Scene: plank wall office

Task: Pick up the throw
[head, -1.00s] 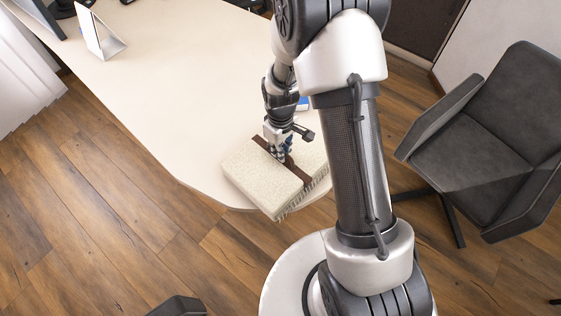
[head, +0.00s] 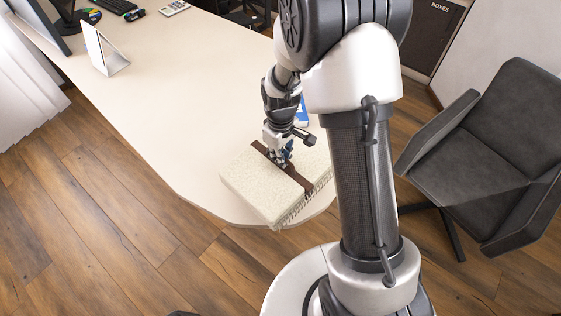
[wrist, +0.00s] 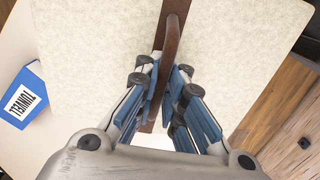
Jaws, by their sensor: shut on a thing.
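The throw (head: 262,190) is a cream, folded, fringed block with a brown strap (head: 296,177) around its middle. It is at the table's near rounded end, its fringed edge over the table edge. My gripper (head: 280,162) is above it, shut on the strap. In the wrist view the throw (wrist: 90,60) fills the upper middle, and my gripper's fingers (wrist: 160,95) close on both sides of the raised brown strap (wrist: 171,45). I cannot tell whether the throw's underside touches the table.
The cream table (head: 180,90) is mostly clear. A stand with a pale panel (head: 103,50) is at the back left. A dark chair (head: 470,150) stands right on the wooden floor (head: 110,220).

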